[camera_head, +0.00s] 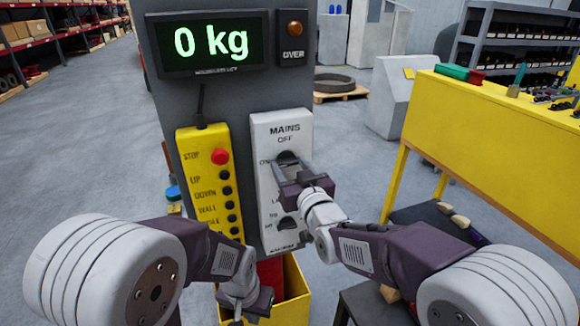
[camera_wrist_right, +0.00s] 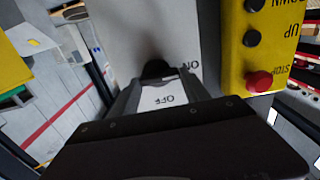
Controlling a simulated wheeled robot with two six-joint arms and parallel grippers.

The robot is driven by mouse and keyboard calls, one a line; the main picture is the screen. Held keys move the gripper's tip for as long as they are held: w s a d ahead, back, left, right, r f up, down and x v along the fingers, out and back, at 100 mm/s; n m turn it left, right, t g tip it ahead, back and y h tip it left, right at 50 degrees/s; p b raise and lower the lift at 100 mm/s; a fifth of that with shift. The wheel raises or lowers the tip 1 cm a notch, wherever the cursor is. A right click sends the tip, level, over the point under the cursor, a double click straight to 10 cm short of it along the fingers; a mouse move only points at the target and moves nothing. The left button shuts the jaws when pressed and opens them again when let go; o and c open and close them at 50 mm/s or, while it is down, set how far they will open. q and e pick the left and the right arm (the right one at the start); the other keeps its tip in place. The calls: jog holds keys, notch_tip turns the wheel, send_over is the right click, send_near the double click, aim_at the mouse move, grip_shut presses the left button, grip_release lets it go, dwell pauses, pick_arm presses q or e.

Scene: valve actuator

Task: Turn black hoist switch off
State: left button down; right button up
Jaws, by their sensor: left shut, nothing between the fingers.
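The white panel (camera_head: 267,130) marked MAINS and OFF carries two black rotary switches. The upper black switch (camera_head: 287,157) sits under the OFF label, partly hidden by my right gripper. The lower black switch (camera_head: 287,225) is below it; I cannot read a hoist label. My right gripper (camera_head: 290,178) is open in front of the upper switch. In the right wrist view the upper switch (camera_wrist_right: 156,68) lies between the fingertips, with OFF readable upside down; contact cannot be told. My left gripper (camera_head: 250,302) is shut and empty, low below the panel.
A yellow pendant (camera_head: 208,180) with a red stop button and several black buttons is left of the panel. Above is a 0 kg display (camera_head: 212,43) and an OVER lamp (camera_head: 295,28). A yellow bin (camera_head: 293,285) is below. A yellow workbench (camera_head: 480,130) stands right.

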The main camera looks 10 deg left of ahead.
jog(key=shift+f+m+b, duration=0.1)
jog(key=shift+m+b, duration=0.5)
jog(key=shift+b, duration=0.25)
jog(key=m+b, duration=0.3)
jog(key=b, duration=0.1)
jog(key=m+b, duration=0.8)
jog(key=shift+w+d, duration=0.15)
jog(key=shift+d, duration=0.1)
jog(key=m+b, duration=0.2)
jog(key=shift+m, duration=0.4)
jog(key=shift+m+b, duration=0.65)
jog(key=shift+m, duration=0.45)
jog(key=o, duration=1.4)
jog(key=shift+w+d, duration=0.1)
